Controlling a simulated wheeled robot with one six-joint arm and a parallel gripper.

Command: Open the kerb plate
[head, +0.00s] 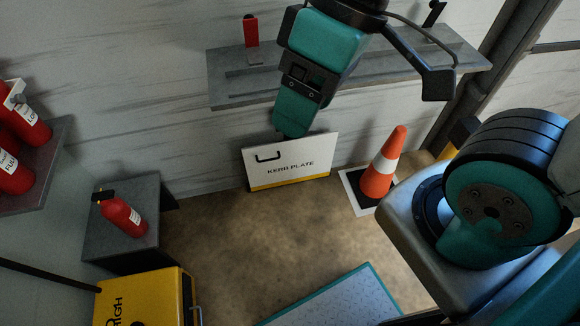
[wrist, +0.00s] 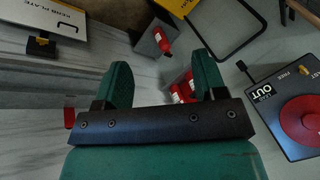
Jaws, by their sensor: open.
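The kerb plate (head: 290,178) is a white panel with black lettering, a yellow lower band and a black handle (head: 267,156) at its upper left. It stands low against the back wall, near the floor. In the wrist view the kerb plate (wrist: 30,42) shows at the upper left, with its handle (wrist: 68,27) near the corner. My gripper (head: 292,130) hangs over the panel's top edge in the head view, its fingertips partly hidden. In the wrist view my gripper (wrist: 160,65) is open, with nothing between its two green fingers, and the plate lies off to their left.
An orange cone (head: 385,165) stands right of the plate. A grey wall shelf (head: 228,92) is behind my arm. A grey block (head: 110,225) with a red extinguisher (head: 122,214) and a yellow box (head: 145,285) stand left. The floor before the plate is clear.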

